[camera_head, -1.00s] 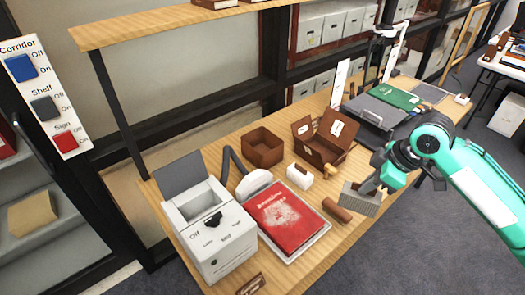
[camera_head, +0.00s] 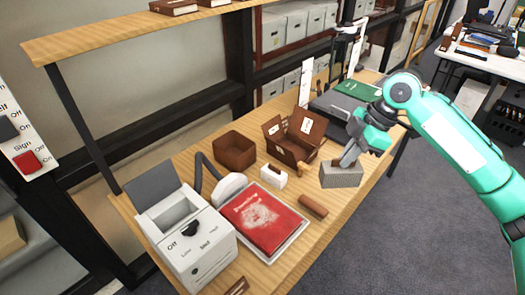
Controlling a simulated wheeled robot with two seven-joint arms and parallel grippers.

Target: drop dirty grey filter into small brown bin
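The grey filter (camera_head: 341,177) is a ribbed, light grey block near the right front edge of the wooden table. My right gripper (camera_head: 348,158) is above it, with its fingers pointing down and closed on its top; the filter appears raised off the table. The exact finger contact is small and partly hidden. The small brown bin (camera_head: 234,158) is an open-topped square box, empty as far as I can see, to the left of the filter. My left gripper is not in view.
Between filter and bin stand an open brown box with flaps (camera_head: 290,148) and a small white holder (camera_head: 273,177). A brown roll (camera_head: 313,207), a red book on a tray (camera_head: 262,218) and a white machine with a hose (camera_head: 190,240) lie nearer. A shelf (camera_head: 140,32) overhangs behind.

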